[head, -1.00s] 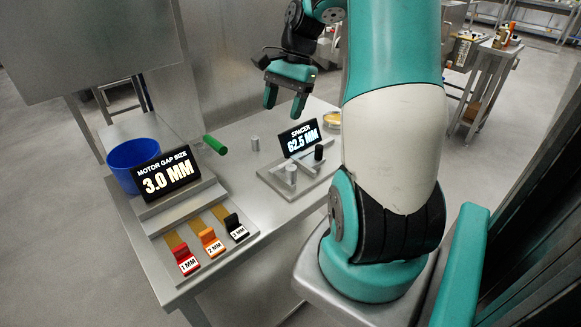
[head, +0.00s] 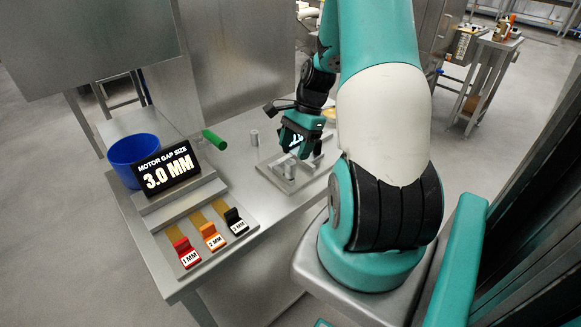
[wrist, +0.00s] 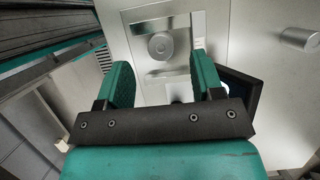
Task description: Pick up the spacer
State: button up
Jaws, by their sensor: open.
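The spacer station is a low metal fixture (head: 272,178) behind which a dark display stands, mostly hidden by my gripper (head: 303,145). A light metal cylinder (head: 290,169) stands on the fixture. In the wrist view a round-topped metal cylinder (wrist: 160,46) lies ahead, between the lines of my fingers (wrist: 163,68). My gripper is open, low over the fixture, with nothing held. A paler round piece is partly hidden near my right finger; I cannot tell what it is. The black cylinder is hidden in the head view.
A grey cylinder (head: 254,138) stands on the table left of the fixture; it also shows in the wrist view (wrist: 297,39).

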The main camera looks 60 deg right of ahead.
aim_at(292, 161)
jog(key=x, duration=0.3)
jog(key=p+x, duration=0.1)
jog(key=x, duration=0.1)
jog(key=shift+d+f, duration=0.15)
jog(key=shift+d, duration=0.1)
jog(key=c, duration=1.1)
